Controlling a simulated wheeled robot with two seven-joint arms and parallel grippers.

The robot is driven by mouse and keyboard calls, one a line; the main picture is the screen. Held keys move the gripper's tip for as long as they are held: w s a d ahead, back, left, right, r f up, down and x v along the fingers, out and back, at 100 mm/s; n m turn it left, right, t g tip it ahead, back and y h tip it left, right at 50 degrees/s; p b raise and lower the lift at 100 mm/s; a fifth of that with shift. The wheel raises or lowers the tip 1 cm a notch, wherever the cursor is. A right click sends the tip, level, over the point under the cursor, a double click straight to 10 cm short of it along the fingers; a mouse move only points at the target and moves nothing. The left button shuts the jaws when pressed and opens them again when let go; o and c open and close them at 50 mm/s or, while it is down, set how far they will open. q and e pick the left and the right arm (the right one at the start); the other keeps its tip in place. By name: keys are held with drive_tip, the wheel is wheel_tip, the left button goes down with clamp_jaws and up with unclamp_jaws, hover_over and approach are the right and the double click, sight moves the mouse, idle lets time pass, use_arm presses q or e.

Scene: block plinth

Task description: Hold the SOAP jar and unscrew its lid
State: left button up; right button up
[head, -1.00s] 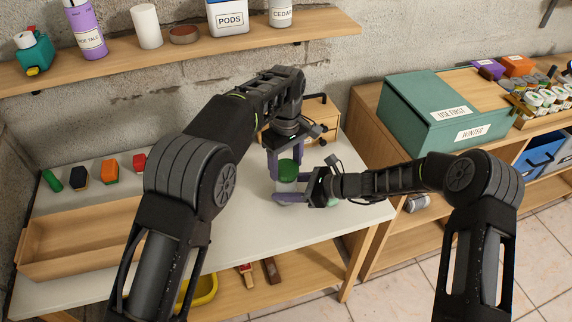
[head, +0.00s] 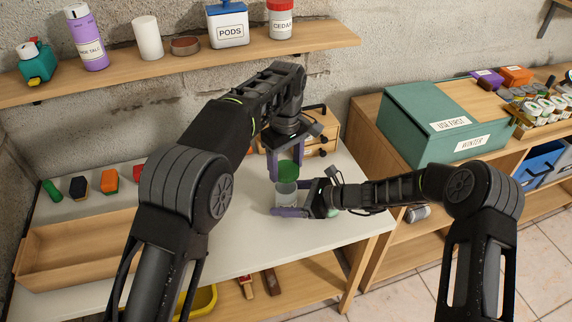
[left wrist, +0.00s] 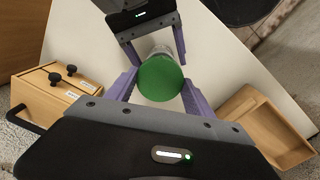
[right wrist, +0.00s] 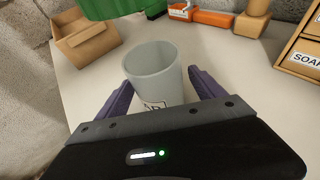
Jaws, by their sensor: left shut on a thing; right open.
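The jar (head: 286,196) stands upright and open on the white table; its pale, empty-looking inside shows in the right wrist view (right wrist: 153,72). Its label is mostly hidden; only a few letters show there. My left gripper (head: 287,166) is shut on the green lid (head: 289,171) and holds it above the jar, apart from the rim. The round lid top faces the left wrist view (left wrist: 160,80) between the purple fingers. My right gripper (head: 297,199) is open, with one finger on either side of the jar and gaps beside it.
A wooden tray (head: 75,250) lies on the left of the table, with several small coloured things behind it. A small drawer box (head: 322,130) stands behind my left gripper. A shelf (head: 185,62) with containers runs above. The table's front middle is clear.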

use_arm(q)
drive_tip(key=shift+f+b, duration=0.85)
use_arm(e)
drive_tip(key=v, duration=1.2)
drive_tip(key=shift+r, duration=0.1)
drive_tip(key=shift+s, duration=0.1)
